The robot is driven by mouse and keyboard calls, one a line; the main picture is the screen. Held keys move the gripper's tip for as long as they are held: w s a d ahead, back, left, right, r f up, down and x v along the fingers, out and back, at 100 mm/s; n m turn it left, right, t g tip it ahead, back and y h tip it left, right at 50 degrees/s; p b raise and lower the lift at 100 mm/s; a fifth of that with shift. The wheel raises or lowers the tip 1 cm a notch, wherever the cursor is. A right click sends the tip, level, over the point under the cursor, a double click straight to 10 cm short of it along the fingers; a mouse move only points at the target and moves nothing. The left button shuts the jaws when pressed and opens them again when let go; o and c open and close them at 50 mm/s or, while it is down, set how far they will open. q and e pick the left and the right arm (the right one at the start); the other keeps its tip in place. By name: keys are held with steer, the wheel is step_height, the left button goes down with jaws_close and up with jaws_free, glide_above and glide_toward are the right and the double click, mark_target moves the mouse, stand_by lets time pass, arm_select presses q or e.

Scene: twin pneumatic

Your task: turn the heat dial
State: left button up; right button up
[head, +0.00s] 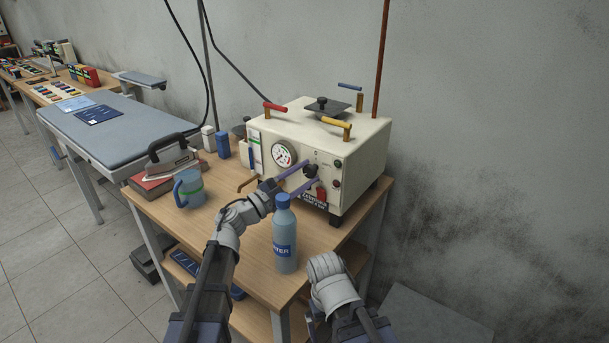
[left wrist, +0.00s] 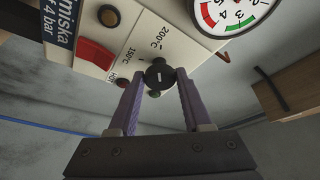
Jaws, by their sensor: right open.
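The heat dial is a black round knob (head: 311,170) on the front panel of a cream machine (head: 345,150). In the left wrist view the dial (left wrist: 158,76) sits beside the printed 150°C and 200°C marks. My left gripper (head: 308,173) reaches the panel with its purple fingers on either side of the dial. In the left wrist view the left gripper (left wrist: 160,78) is open, with a small gap showing beside the dial. My right gripper (head: 328,272) is low at the table's front right, away from the machine; its fingers are hard to make out.
A blue water bottle (head: 285,235) stands close to my left forearm. A blue mug (head: 187,188) and an iron (head: 172,157) are on the left. A pressure gauge (head: 283,153) and red switch (head: 321,194) flank the dial. Bare tabletop (head: 240,250) shows at the front.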

arm_select(q)
jaws_close()
steer(key=shift+r+m+p, duration=0.2)
steer(key=shift+m+p, duration=0.35)
steer(key=shift+m, duration=0.15)
steer(key=shift+f+m+g, duration=0.1)
steer(key=shift+m+g, duration=0.2)
steer(key=shift+g, duration=0.2)
steer(key=shift+f, duration=0.1)
steer(key=shift+o, duration=2.4)
jaws_free()
steer(key=b+v, duration=0.1)
steer(key=v, duration=0.7)
